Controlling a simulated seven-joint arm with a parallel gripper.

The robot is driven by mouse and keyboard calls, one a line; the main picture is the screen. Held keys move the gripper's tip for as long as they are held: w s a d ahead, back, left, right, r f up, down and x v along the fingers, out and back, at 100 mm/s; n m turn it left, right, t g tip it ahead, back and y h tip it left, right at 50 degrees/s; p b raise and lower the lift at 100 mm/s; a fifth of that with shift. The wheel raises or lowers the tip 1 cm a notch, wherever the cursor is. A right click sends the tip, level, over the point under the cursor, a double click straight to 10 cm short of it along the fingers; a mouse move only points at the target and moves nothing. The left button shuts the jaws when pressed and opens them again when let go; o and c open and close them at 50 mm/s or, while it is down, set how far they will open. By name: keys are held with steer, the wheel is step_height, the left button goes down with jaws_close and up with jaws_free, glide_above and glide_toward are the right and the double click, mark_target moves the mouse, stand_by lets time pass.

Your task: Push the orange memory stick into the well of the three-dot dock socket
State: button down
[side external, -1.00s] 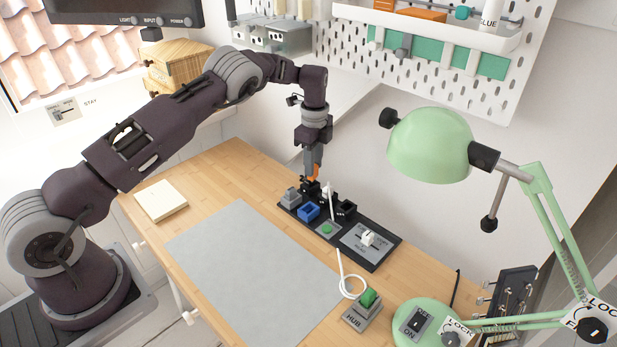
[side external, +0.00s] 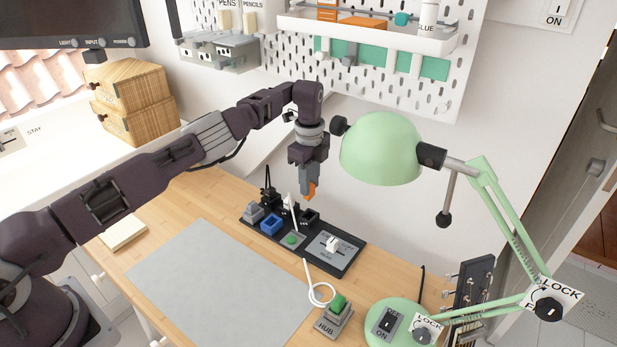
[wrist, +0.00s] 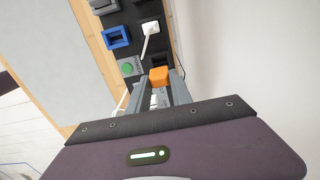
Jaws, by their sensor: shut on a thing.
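My gripper (side external: 309,184) is shut on the orange memory stick (side external: 312,192) and holds it in the air above the far side of the dock strip. In the wrist view the orange stick (wrist: 158,76) shows between the fingertips (wrist: 160,84). The black dock (side external: 333,262) carries a grey socket (side external: 253,214), a blue socket (side external: 270,225) and black sockets, one being the right black socket (side external: 311,215). The stick appears above and behind that one. A white plug with cable (wrist: 151,28) sits at a black socket. Dot marks are too small to read, so I cannot tell which is three-dot.
The dock also has a green button (side external: 291,239) and a white switch (side external: 332,244). A black upright piece (side external: 267,192) stands at its far left. A hub (side external: 334,315) with white cable is in front. The green lamp (side external: 380,150) overhangs at right. The grey mat (side external: 215,285) is clear.

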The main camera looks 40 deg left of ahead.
mark_target(309, 198)
steer(key=shift+f, duration=2.2)
steer(key=shift+f, duration=0.3)
stand_by(2.7)
steer(key=shift+f, duration=0.4)
steer(key=shift+f, duration=0.4)
steer(key=shift+s+a+f, duration=0.1)
steer(key=shift+f, duration=0.5)
steer(key=shift+f, duration=0.15)
